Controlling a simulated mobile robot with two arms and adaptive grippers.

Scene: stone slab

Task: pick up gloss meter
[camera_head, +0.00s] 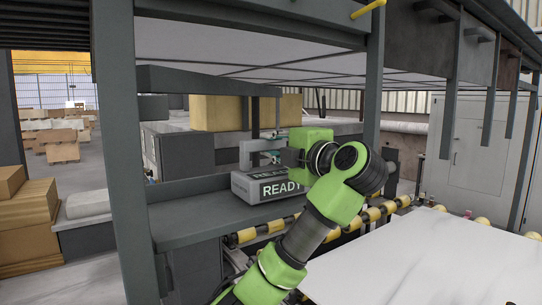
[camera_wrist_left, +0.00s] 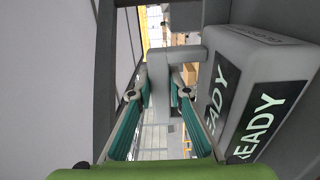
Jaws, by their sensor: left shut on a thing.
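The gloss meter (camera_head: 243,186) is a grey box with black labels reading "READY" and a grey handle on top. It is at the grey shelf, and I see no clear gap beneath it. In the left wrist view the gloss meter (camera_wrist_left: 235,50) fills the right side, turned on its side in the picture. My left gripper (camera_head: 272,155) comes in from the right above the box. In the left wrist view its teal fingers (camera_wrist_left: 161,90) are closed on the grey handle from both sides. My arm hides the box's right end. My right gripper is not in view.
The grey shelf (camera_head: 185,228) sits between dark metal posts (camera_head: 124,150), with a low overhead frame above. Cardboard boxes (camera_head: 25,220) stand at left.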

